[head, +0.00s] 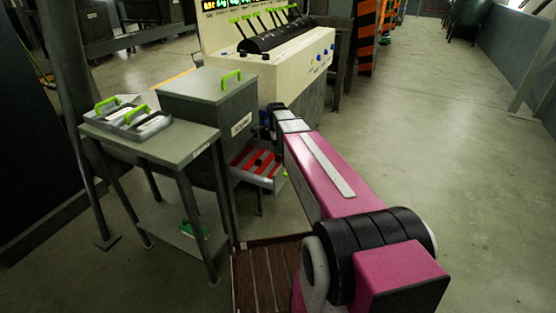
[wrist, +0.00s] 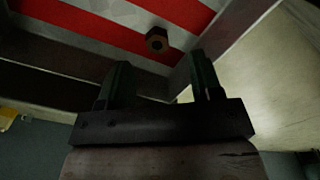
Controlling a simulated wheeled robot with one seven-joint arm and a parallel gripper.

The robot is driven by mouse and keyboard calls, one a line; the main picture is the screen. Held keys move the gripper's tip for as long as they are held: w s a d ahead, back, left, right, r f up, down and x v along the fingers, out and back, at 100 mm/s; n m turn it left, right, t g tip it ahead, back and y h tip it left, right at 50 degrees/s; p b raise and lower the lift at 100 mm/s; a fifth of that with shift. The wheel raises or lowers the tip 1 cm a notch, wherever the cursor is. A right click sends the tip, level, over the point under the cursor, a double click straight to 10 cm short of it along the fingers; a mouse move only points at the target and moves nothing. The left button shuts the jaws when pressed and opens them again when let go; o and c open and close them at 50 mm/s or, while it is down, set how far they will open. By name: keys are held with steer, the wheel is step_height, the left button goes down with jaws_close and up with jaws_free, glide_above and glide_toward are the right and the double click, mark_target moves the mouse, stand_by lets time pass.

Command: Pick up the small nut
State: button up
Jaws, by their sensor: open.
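In the wrist view, the small nut (wrist: 157,40) is a dark brownish hexagonal piece with a hole. It lies on the red and white striped floor of a tray (wrist: 208,14), near the tray's dark edge. My gripper (wrist: 158,75) is open, its two dark fingers apart with nothing between them. The nut is just beyond the fingertips and roughly midway between them. In the head view, the striped tray (head: 262,180) sits low beside the grey box. My arm's far end reaches toward it; the gripper and the nut cannot be made out there.
A grey metal table (head: 180,150) with green-handled trays (head: 133,113) stands at the left. A grey box with a green handle (head: 208,84) and a cream control console (head: 285,68) stand behind the striped tray. The floor at the right (head: 430,130) is clear.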

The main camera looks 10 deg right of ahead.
mark_target(277, 157)
steer(key=shift+s+f, duration=0.2)
steer(key=shift+f, duration=2.6)
steer(key=c, duration=1)
